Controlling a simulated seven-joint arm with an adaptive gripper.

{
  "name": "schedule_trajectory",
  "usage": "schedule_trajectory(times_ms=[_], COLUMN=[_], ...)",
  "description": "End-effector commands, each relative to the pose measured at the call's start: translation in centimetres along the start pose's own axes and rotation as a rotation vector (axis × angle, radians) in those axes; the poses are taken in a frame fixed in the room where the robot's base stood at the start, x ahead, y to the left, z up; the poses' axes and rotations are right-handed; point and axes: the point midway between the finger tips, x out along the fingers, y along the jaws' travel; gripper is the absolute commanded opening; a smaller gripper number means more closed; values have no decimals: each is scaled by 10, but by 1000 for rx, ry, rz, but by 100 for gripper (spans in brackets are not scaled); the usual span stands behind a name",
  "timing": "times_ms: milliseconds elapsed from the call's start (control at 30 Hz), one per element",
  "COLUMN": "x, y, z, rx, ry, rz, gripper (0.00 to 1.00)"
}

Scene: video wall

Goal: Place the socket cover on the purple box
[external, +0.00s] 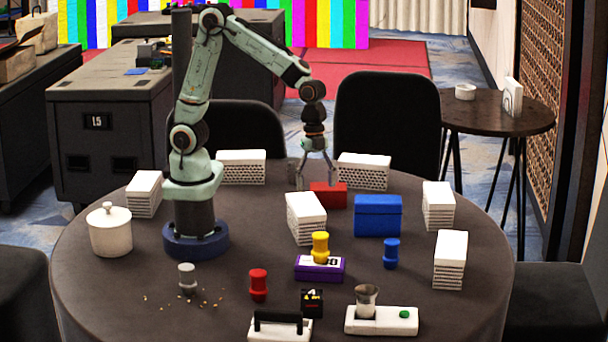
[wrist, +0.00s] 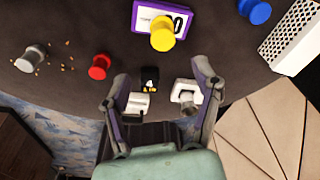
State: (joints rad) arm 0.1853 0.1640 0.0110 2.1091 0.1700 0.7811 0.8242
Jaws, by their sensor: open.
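The purple box (external: 319,269) lies flat on the round table, right of centre, with a white label on top. A yellow knobbed piece (external: 320,248) stands on it. The box also shows at the top of the wrist view (wrist: 143,17), with the yellow piece (wrist: 163,34) over it. I cannot tell for sure which thing is the socket cover; a small black block with yellow marks (external: 312,303) stands in front of the box. My gripper (external: 314,174) is open and empty, above and behind the purple box, near a red box (external: 328,195).
Red (external: 258,285), blue (external: 391,253) and grey (external: 187,278) knobbed pieces stand around, the grey among crumbs. A white device (external: 382,321) and a black-handled white item (external: 280,328) are in front. A blue box (external: 378,215) and several white blocks stand behind and right.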

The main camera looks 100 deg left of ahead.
Motion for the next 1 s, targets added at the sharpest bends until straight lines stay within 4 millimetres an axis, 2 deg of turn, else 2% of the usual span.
schedule_trajectory(times_ms=[67, 200, 300, 400, 567, 867, 1000], x=[-18, -51, -64, -68, -68, -68, -68], y=[9, 45, 76, 100, 118, 118, 118], z=[21, 80, 120, 146, 163, 163, 163], rx=[-130, -539, -834, -1061, -1222, -1227, -1226], ry=[-21, -86, -125, -149, -166, -167, -166], rz=[-20, -67, -101, -129, -147, -147, -148], gripper=[64, 64, 64, 64, 64, 64, 100])
